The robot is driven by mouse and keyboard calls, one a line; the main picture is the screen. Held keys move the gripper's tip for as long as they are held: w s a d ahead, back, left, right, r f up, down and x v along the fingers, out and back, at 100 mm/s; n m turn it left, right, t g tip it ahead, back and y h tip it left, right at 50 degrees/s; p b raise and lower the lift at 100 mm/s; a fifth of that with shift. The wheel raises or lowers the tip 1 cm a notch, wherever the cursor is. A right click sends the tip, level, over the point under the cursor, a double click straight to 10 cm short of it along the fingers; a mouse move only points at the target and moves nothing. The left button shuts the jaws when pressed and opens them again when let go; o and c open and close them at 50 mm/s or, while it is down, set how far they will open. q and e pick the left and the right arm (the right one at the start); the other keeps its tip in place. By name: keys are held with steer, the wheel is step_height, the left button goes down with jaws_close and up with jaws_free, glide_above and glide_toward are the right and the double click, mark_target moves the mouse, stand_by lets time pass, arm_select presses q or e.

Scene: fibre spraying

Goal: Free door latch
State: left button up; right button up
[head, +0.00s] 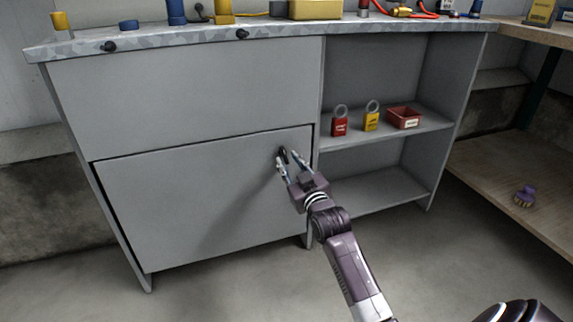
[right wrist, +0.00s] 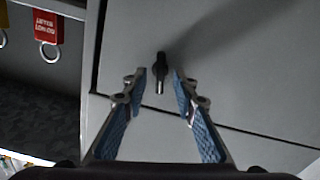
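The grey cabinet door (head: 200,200) is the lower left panel and sits shut in its frame. Its latch, a small black handle (right wrist: 160,72), is near the door's upper right corner; in the head view the latch (head: 283,151) is partly covered by my gripper. My right gripper (head: 288,162) is open, its blue-padded fingers pointing at the door. In the right wrist view the fingers (right wrist: 160,85) stand one on each side of the latch with gaps, apparently not touching it. My left gripper is not in view.
Several items stand on the cabinet top (head: 180,35). A wooden bench (head: 480,175) is at the right. The floor in front is clear.

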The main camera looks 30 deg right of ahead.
steer(key=shift+b+x, duration=0.35)
steer(key=shift+x, duration=0.8)
steer(key=shift+c, duration=0.4)
jaws_close()
